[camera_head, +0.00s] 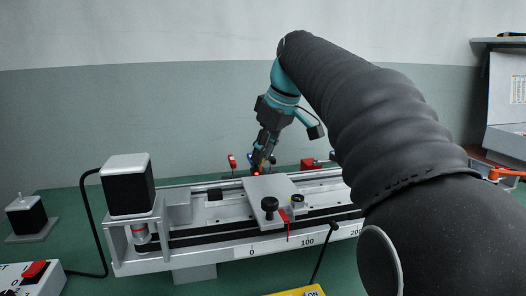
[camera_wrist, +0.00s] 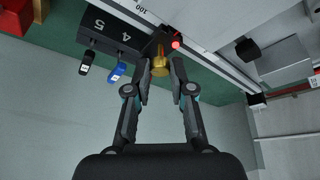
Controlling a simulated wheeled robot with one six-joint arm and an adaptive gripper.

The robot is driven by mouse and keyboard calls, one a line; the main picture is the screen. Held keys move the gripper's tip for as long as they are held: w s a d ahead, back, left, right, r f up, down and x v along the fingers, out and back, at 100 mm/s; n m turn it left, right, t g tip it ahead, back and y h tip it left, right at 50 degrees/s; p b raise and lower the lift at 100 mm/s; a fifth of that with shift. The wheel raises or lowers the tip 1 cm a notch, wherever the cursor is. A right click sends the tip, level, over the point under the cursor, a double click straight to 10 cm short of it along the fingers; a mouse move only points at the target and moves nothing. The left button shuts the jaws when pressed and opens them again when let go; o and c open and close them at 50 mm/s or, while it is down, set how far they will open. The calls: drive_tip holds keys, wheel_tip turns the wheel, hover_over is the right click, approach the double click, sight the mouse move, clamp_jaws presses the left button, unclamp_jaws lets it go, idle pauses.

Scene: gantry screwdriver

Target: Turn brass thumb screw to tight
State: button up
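The brass thumb screw (camera_wrist: 160,66) shows in the wrist view at the near edge of the metal rail assembly, beside a red glowing part (camera_wrist: 176,42). My gripper (camera_wrist: 163,64) is open, with one finger on each side of the screw. The left fingertip looks very close to the screw; whether it touches I cannot tell. A wider gap shows on the right side. In the head view my gripper (camera_head: 262,158) points down behind the silver carriage plate (camera_head: 268,186). The screw itself is not clearly visible there.
Black and blue levers (camera_wrist: 117,71) on a block marked 4 and 5 stand to the left. A motor block (camera_head: 127,183) is at the rail's left end. Black knobs (camera_head: 269,204) rise from the carriage.

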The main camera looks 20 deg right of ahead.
clamp_jaws()
